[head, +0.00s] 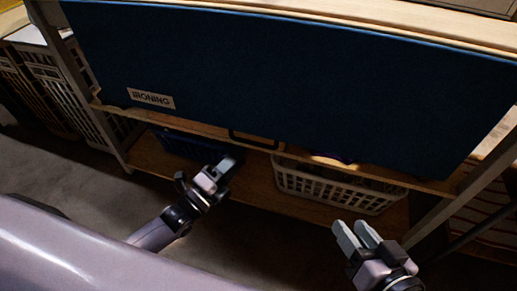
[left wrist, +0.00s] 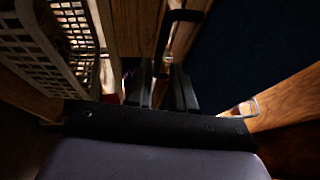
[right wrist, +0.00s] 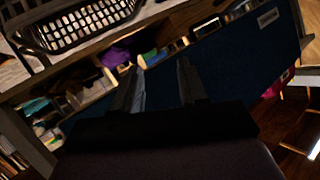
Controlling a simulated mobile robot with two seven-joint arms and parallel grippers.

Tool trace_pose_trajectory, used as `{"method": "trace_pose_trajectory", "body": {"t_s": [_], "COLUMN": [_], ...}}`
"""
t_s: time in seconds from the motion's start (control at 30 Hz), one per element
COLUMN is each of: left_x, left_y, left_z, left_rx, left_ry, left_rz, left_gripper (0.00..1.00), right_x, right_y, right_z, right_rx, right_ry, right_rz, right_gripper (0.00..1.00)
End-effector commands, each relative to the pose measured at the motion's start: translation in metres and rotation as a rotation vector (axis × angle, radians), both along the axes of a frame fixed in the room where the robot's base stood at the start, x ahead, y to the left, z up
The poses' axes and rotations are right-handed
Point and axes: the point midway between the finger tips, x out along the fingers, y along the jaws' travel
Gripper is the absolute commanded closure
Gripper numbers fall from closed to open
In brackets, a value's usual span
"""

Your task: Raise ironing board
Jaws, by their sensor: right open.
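The ironing board (head: 290,85) is a wide dark blue panel with an "IRONING" label, hanging down along the front of a wooden unit. It also shows in the right wrist view (right wrist: 235,55). A black handle (head: 254,140) sits at its lower edge, and a black bar that looks like this handle shows ahead of the fingers in the left wrist view (left wrist: 186,15). My left gripper (head: 226,167) is below and left of the handle, apart from it, with a narrow gap between its fingers and nothing held. My right gripper (head: 358,232) is open and empty, lower right of the board.
A white basket (head: 335,188) and a dark blue basket (head: 185,146) stand on the low wooden shelf (head: 255,188) behind the board's lower edge. A light crate (head: 70,90) is at the left. Carpeted floor (head: 60,170) lies in front.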

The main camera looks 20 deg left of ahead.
Motion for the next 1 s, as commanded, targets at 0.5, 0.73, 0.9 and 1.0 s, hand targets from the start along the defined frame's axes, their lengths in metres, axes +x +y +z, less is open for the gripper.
{"method": "trace_pose_trajectory", "body": {"t_s": [0.5,0.73,0.9,1.0], "left_x": [0.051,0.064,0.064,0.064], "left_y": [-0.023,-0.029,-0.030,-0.029], "left_z": [0.008,0.011,0.012,0.012], "left_rx": [0.007,0.009,0.008,0.007], "left_ry": [-0.009,-0.006,-0.006,-0.006], "left_rz": [0.000,0.000,-0.001,0.000], "left_gripper": [0.77,0.77,0.77,0.80], "right_x": [-0.001,-0.001,-0.001,-0.001], "right_y": [-0.005,-0.008,-0.008,-0.008], "right_z": [-0.005,-0.004,-0.003,-0.003], "right_rx": [-0.022,-0.042,-0.043,-0.043], "right_ry": [-0.056,-0.080,-0.083,-0.084], "right_rz": [-0.005,-0.012,-0.013,-0.013], "right_gripper": [0.57,0.57,0.57,0.57]}}
